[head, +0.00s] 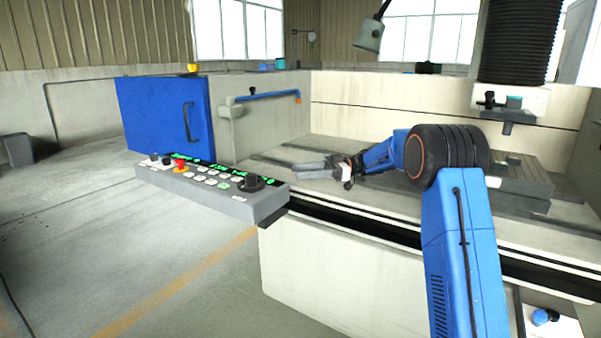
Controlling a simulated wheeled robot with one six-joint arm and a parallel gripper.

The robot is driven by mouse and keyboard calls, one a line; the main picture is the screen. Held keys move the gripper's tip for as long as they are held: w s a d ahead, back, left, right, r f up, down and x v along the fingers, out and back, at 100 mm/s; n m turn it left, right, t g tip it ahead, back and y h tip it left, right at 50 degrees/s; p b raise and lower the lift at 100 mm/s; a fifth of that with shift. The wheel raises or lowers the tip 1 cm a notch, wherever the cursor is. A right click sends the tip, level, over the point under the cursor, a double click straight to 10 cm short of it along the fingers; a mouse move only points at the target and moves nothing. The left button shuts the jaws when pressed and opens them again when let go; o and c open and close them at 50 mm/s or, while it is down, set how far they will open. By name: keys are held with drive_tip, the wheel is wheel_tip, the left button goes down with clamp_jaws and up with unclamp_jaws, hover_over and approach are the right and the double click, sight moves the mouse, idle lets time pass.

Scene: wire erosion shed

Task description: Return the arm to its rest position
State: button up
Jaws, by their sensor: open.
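My arm, blue with a black ribbed joint, rises at the right in the head view and reaches over the machine's bed. My gripper (318,169) is at the arm's far end, grey, pointing left. It is open, and I see nothing between its fingers. It hangs over the bed (281,156), a little to the right of the control panel. How far it is above the bed I cannot tell.
The control panel (212,188) with a red button juts out at the left front. A blue door (166,116) stands behind it. A machine head (510,103) hangs over a grey block (510,175) at the right. A lamp (369,36) hangs above. Floor at the left is clear.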

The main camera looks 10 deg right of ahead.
drive_tip(key=w+d+r+m+t+h, duration=0.15)
drive_tip(key=r+m+t, duration=0.25)
drive_tip(key=r+t, duration=0.4)
drive_tip(key=d+r+m+t+h, duration=0.2)
drive_tip(key=r+m+t+h, duration=0.1)
drive_tip(key=r+t, duration=0.5)
drive_tip(key=s+d+m+t+h, duration=0.3)
drive_tip(key=s+d+m+h, duration=0.5)
drive_tip(key=s+d+h, duration=0.3)
drive_tip(key=s+d+f+m+g+h, duration=0.2)
drive_tip(key=s+d+f+g, duration=0.15)
drive_tip(key=s+f, duration=0.45)
drive_tip(key=s+d+f+m+g+h, duration=0.2)
drive_tip(key=s+d+f, duration=0.25)
drive_tip(key=s, duration=0.75)
drive_tip(key=s+a+f+g, duration=0.1)
drive_tip(key=s+f+g, duration=0.1)
drive_tip(key=s+f, duration=0.3)
drive_tip(key=s+a+f+g+y, duration=0.1)
drive_tip(key=s+f, duration=0.4)
drive_tip(key=s, duration=0.6)
drive_tip(key=s+a+f+g, duration=0.2)
drive_tip(key=s+f, duration=0.3)
drive_tip(key=s, duration=0.3)
drive_tip(key=shift+a+m+g+y, duration=0.2)
drive_tip(key=shift+m+g+y, duration=0.15)
drive_tip(key=shift+g, duration=0.2)
